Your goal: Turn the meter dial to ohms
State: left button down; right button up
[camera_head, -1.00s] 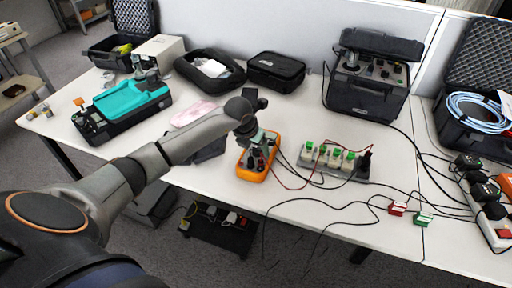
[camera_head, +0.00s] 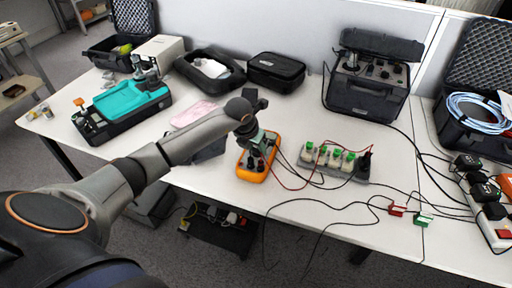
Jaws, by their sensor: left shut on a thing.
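The orange meter (camera_head: 254,176) lies on the white table, near its front edge. My left gripper (camera_head: 258,151) points down over the middle of the meter. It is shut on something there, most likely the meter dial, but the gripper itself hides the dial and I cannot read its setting. My right gripper is not in view.
A grey block with green-topped terminals (camera_head: 336,158) stands right of the meter, with leads between. Red (camera_head: 397,209) and green (camera_head: 424,220) clips lie at the front right. A black instrument case (camera_head: 368,92) stands behind. A teal-topped device (camera_head: 130,101) sits at the left.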

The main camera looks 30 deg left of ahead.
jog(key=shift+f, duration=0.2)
pick_arm(q)
jog(key=shift+a+m+h+b, duration=0.15)
jog(key=shift+m+h+b, duration=0.15)
jog(key=shift+m+b, duration=0.35)
jog(key=m+h+b, duration=0.1)
jog(key=m, duration=0.2)
jog(key=shift+w+a+f+b, duration=0.1)
jog(key=shift+b, duration=0.3)
jog(key=shift+m+g+h+b, duration=0.35)
jog(key=shift+m+b, duration=0.25)
jog(key=shift+m, duration=0.45)
jog(key=shift+a+m+h+b, duration=0.1)
jog(key=shift+m+h+b, duration=0.3)
jog(key=shift+m, duration=0.3)
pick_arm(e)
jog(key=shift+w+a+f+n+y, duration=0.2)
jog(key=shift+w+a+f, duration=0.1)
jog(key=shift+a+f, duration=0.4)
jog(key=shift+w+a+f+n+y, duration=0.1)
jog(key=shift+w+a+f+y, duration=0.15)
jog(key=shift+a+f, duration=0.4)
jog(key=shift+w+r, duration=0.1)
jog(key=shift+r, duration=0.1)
pick_arm(q)
jog(key=shift+c, duration=2.2)
grip_release()
